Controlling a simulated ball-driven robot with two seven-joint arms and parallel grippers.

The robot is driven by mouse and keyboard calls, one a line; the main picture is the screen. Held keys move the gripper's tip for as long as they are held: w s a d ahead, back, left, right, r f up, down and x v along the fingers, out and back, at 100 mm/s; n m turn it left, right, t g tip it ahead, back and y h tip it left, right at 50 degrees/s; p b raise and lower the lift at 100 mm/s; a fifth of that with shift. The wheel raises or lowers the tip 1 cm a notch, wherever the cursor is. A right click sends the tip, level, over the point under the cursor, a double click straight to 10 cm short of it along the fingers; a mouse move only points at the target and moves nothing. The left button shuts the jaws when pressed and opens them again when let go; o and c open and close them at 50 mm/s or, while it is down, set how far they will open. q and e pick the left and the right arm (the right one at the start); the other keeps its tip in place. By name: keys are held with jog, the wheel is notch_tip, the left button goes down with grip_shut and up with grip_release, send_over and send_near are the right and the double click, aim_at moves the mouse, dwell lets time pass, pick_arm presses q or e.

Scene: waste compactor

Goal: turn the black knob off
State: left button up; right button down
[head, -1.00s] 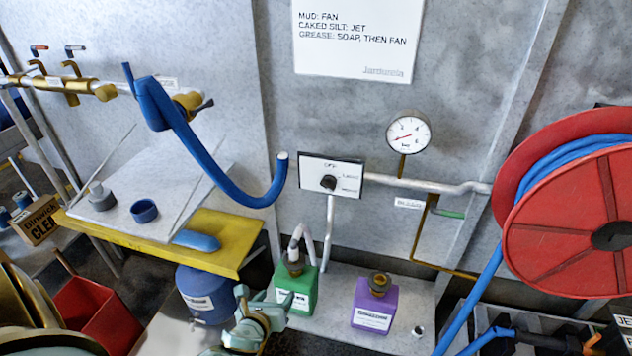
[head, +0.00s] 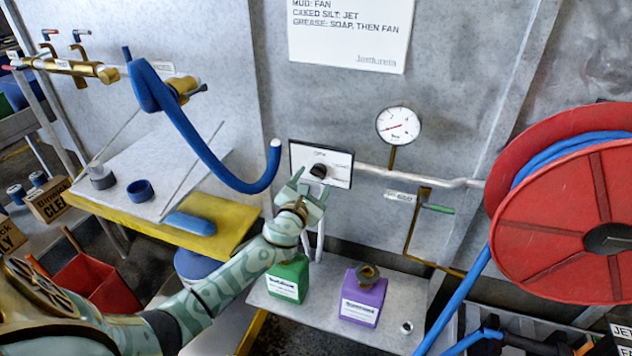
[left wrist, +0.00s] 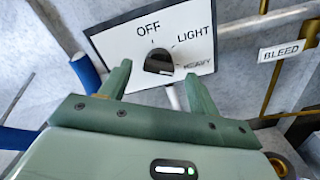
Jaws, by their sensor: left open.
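The black knob (head: 318,171) sits on a white panel (head: 341,176) on the grey wall, and the knob shows closer in the left wrist view (left wrist: 158,61). The panel reads OFF above the knob, LIGHT to its upper right and HEAVY to its right. I cannot tell for sure which mark the knob points at. My left gripper (head: 310,186) is open and empty just in front of the panel's lower part. In the left wrist view its fingers (left wrist: 157,75) stand on either side below the knob, apart from it. My right gripper is not in view.
A blue hose (head: 215,165) hangs left of the panel. A pressure gauge (head: 398,126) and pipe are to the right, with a red hose reel (head: 560,220) beyond. A green jug (head: 288,279) and purple jug (head: 362,296) stand below.

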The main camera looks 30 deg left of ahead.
aim_at(318, 172)
pick_arm(q)
jog(key=shift+x, duration=1.15)
jog(key=shift+c, duration=0.3)
jog(key=c, duration=0.9)
